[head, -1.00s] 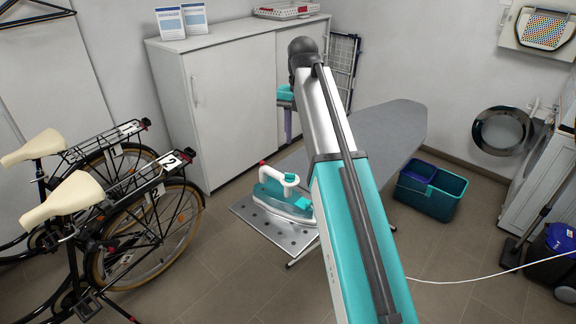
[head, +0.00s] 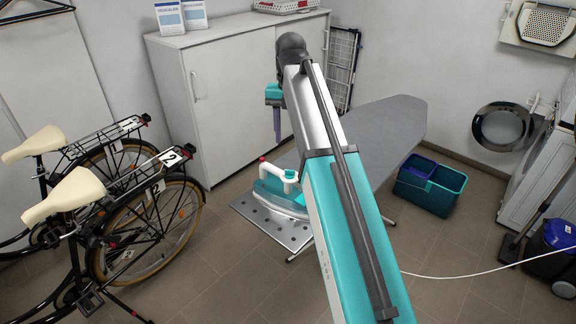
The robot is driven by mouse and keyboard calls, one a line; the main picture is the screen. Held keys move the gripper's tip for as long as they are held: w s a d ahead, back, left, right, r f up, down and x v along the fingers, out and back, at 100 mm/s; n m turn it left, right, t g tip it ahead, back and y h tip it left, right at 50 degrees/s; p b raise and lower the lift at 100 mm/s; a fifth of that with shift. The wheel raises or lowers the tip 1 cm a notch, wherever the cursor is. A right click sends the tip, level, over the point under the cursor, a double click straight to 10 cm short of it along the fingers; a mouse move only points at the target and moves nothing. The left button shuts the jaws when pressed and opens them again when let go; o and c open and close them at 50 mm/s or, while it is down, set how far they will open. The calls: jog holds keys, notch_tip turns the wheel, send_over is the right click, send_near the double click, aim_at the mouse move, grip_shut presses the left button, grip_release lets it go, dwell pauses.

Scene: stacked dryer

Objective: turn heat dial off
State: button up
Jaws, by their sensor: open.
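No heat dial can be made out clearly. A teal and white iron (head: 272,189) rests at the near end of the grey ironing board (head: 385,128), partly hidden behind my arm. A small red part (head: 262,159) shows at the left end of its white handle; I cannot tell whether it is a dial. A white front-loading machine (head: 532,170) stands at the right edge with its round door (head: 502,127) open; its controls are not visible. My gripper (head: 277,138) points down, open and seemingly empty, and appears above the iron in the picture, apart from it.
Two bicycles (head: 150,205) stand at left. A white cabinet (head: 225,100) is behind. A teal bucket (head: 430,190) stands on the floor right of the board. A white cord (head: 460,276) crosses the floor towards a blue vacuum cleaner (head: 560,235).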

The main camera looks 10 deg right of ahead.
aim_at(289, 171)
jog(key=shift+f+p, duration=1.5)
jog(key=shift+f, duration=4.4)
jog(key=c, duration=1.1)
jog(key=shift+o, duration=0.2)
jog(key=shift+a, duration=0.2)
jog(key=shift+d, duration=0.15)
